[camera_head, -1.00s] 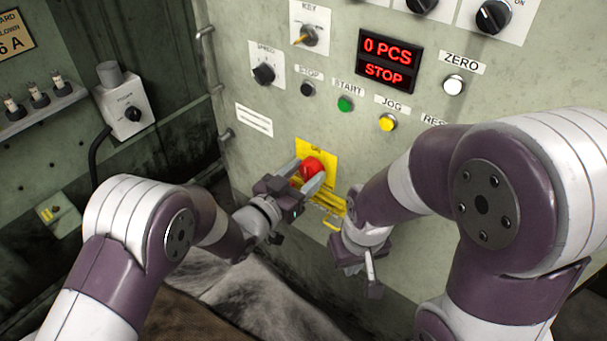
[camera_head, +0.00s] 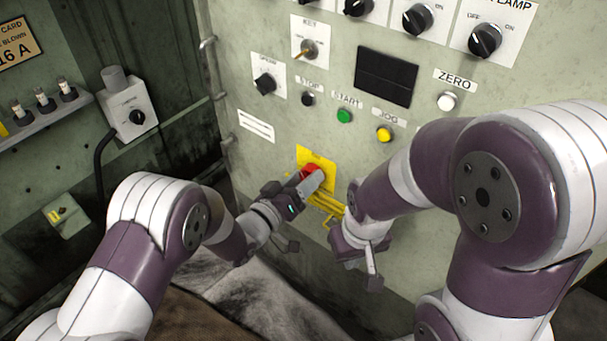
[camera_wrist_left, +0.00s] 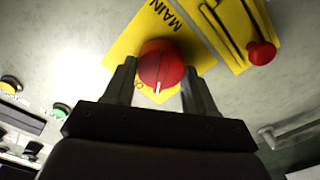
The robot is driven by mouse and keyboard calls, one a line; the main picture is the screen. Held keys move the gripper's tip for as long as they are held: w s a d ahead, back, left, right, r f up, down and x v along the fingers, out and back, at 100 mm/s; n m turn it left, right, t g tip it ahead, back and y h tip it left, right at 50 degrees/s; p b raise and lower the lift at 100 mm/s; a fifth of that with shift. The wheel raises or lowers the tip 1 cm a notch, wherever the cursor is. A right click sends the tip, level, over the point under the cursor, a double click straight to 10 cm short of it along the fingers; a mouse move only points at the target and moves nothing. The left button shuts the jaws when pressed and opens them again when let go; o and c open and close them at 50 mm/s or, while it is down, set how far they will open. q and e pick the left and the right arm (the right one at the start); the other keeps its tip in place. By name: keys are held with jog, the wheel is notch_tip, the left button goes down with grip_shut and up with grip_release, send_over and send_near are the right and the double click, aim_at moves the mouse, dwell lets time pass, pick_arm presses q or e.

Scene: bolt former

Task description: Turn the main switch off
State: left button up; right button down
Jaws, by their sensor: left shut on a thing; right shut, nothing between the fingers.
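The main switch is a red rotary knob (camera_head: 312,172) on a yellow plate (camera_head: 318,158) on the panel. In the left wrist view the red knob (camera_wrist_left: 161,65) sits between my fingers, its white mark pointing down the picture, beside the plate's partly hidden lettering. My left gripper (camera_head: 307,183) is shut on the knob; it also shows in the left wrist view (camera_wrist_left: 160,88). My right gripper (camera_head: 372,268) is shut and empty, lower right of the switch, in front of the panel. The display (camera_head: 387,76) above is dark.
Above the switch are a black stop button (camera_head: 308,99), a green start button (camera_head: 344,116) and a yellow jog button (camera_head: 384,134). A yellow bracket (camera_head: 328,207) is just below the plate; a red-knobbed part (camera_wrist_left: 261,53) shows beside it in the left wrist view.

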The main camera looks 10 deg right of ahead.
pick_arm(q)
jog(key=shift+w+a+f+n+p, duration=0.1)
jog(key=shift+n+p, duration=1.2)
jog(key=shift+n, duration=1.5)
jog(key=shift+f+n+p, duration=0.1)
jog(key=shift+n+p, duration=1.15)
jog(key=shift+n, duration=1.55)
jog(key=o, duration=1)
jog(key=p+v, duration=0.2)
jog(key=v, duration=1)
jog(key=shift+s+a, duration=0.25)
jog(key=shift+s, duration=0.05)
